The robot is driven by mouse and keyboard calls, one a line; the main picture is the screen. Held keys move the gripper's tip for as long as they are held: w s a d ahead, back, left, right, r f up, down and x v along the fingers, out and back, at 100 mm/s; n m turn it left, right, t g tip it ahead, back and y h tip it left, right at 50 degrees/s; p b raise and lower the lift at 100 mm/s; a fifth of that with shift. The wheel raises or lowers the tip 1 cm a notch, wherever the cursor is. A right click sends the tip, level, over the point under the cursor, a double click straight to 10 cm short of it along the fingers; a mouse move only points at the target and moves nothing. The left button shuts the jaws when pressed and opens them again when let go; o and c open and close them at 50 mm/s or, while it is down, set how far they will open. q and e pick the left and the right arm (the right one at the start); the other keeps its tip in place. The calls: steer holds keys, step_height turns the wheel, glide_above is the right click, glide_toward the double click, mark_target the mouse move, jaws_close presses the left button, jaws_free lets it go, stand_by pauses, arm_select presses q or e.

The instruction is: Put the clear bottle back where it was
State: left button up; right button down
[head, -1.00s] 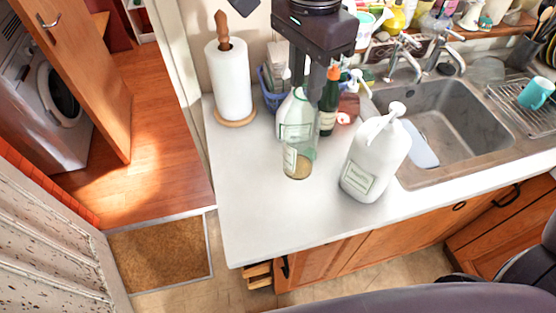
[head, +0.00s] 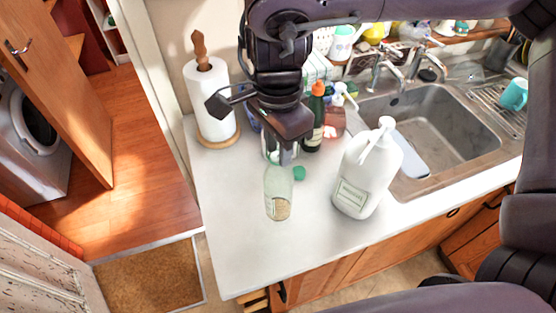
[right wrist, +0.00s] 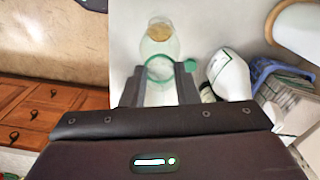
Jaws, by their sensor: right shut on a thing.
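The clear bottle (head: 278,190), greenish and see-through with a pale yellowish patch low on it, is over the front left part of the white counter. My right gripper (head: 281,153) is above it with the jaws shut on its upper part. In the right wrist view the bottle (right wrist: 158,48) extends away from between the two fingers (right wrist: 160,85). Whether its base touches the counter is unclear. The gripper hides its top in the head view. My left gripper is not in view.
A big white jug (head: 368,175) stands to the right of the bottle. A green cap (head: 299,173) shows close beside it. A paper towel roll (head: 210,100) and a dark green bottle (head: 313,120) stand behind. The sink (head: 440,125) is right; the front left counter is clear.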

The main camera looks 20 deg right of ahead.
steer(key=shift+s+f, duration=0.15)
steer(key=shift+f, duration=0.5)
step_height(320, 180, down, 3)
steer(key=shift+f, duration=0.1)
steer(key=shift+f, duration=0.1)
steer(key=c, duration=1.1)
jaws_free()
step_height(320, 180, up, 12)
steer(key=shift+r, duration=0.2)
